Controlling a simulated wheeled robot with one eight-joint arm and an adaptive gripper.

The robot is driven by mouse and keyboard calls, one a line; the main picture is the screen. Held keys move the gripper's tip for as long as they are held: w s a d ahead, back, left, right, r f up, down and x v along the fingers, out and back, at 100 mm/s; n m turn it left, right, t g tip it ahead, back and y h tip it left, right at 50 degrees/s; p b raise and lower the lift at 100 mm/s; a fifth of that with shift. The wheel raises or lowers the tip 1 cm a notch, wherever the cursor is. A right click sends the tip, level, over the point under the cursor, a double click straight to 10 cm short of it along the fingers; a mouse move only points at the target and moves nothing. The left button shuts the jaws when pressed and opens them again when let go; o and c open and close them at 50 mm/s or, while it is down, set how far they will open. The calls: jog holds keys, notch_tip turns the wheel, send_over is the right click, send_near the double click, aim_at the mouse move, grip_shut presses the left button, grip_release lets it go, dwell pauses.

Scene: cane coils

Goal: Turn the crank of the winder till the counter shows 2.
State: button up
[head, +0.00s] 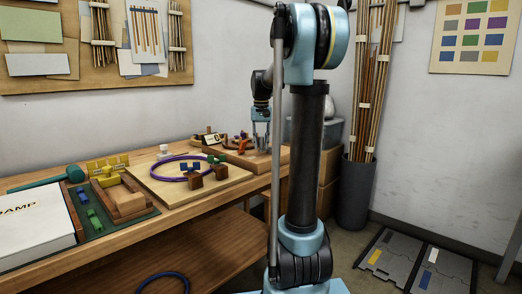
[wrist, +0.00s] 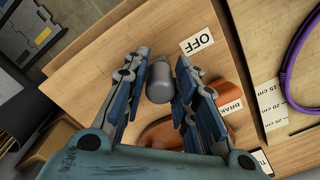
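The winder stands at the far right of the bench in the head view, on a wooden board (head: 281,160) with orange parts (head: 240,142). A small dark box with a white face (head: 210,138), perhaps the counter, is left of it; its figure is too small to read surely. My gripper (head: 261,143) points down over the board. In the wrist view my gripper's two blue fingers (wrist: 163,58) stand apart on either side of a grey rounded knob (wrist: 160,82), apparently the crank handle. I see no clear grip on it. An orange part (wrist: 165,133) lies partly hidden beneath my gripper.
Labels OFF (wrist: 197,41) and BRAKE, partly covered, lie on the board. A purple cane coil (head: 170,176) and small blocks rest on a pale board to the left. A bin of canes (head: 356,190) stands right of the bench.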

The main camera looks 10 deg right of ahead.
jog(key=shift+c, duration=1.2)
jog(key=shift+w+a, duration=0.25)
jog(key=shift+w, duration=0.3)
jog(key=shift+w+a, duration=0.2)
jog(key=shift+w, duration=1.55)
jog(key=shift+c, duration=0.2)
jog(key=shift+w+d, duration=0.2)
jog(key=shift+w, duration=0.3)
jog(key=shift+w+d, duration=0.2)
jog(key=shift+w, duration=0.3)
jog(key=shift+o, duration=0.2)
jog(key=shift+w+d, duration=0.8)
jog(key=shift+d, duration=0.05)
jog(key=shift+w+d, duration=0.2)
jog(key=shift+d, duration=0.35)
jog(key=shift+w+d, duration=0.2)
jog(key=shift+d, duration=1.55)
jog(key=shift+s+d, duration=0.25)
jog(key=shift+d, duration=0.3)
jog(key=shift+s+d, duration=0.25)
jog(key=shift+d, duration=0.25)
jog(key=shift+s+d, duration=0.7)
jog(key=shift+s, duration=0.15)
jog(key=o, duration=1)
jog(key=shift+c, duration=0.2)
